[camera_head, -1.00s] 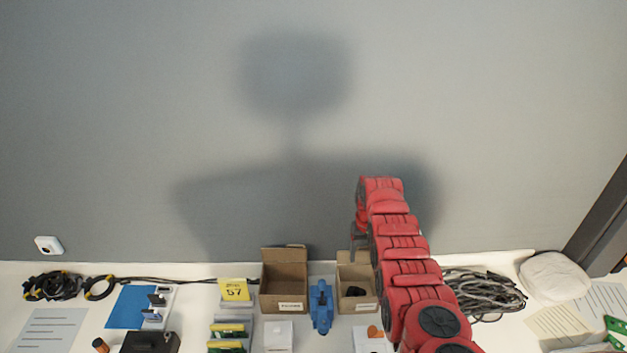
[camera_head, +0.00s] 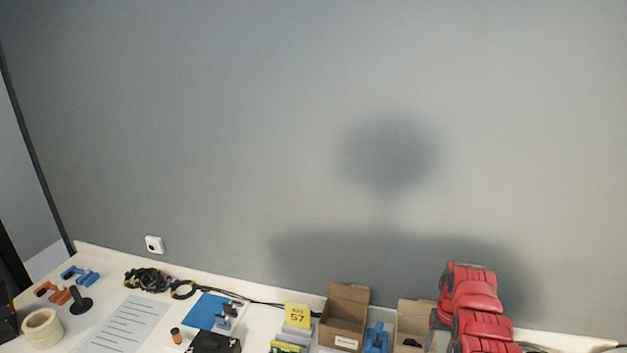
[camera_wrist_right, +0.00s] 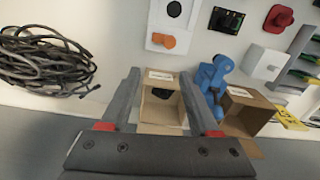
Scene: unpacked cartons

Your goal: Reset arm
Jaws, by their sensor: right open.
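My right arm, in red segments, rises at the lower right of the head view. A dark part beside it is mostly hidden, and the gripper cannot be made out clearly there. In the right wrist view my right gripper (camera_wrist_right: 159,75) is open, its two grey fingers apart with nothing between the tips. A small open carton (camera_wrist_right: 161,108) with a dark item inside shows beyond and between the fingers. My left gripper is in neither view.
A larger open carton (camera_head: 345,319), a blue tool (camera_head: 377,337) and the small carton (camera_head: 413,322) stand near the wall (camera_head: 200,130). A cable coil (camera_wrist_right: 45,60) lies nearby. Tape (camera_head: 42,328) and clamps (camera_head: 80,275) are at the left end.

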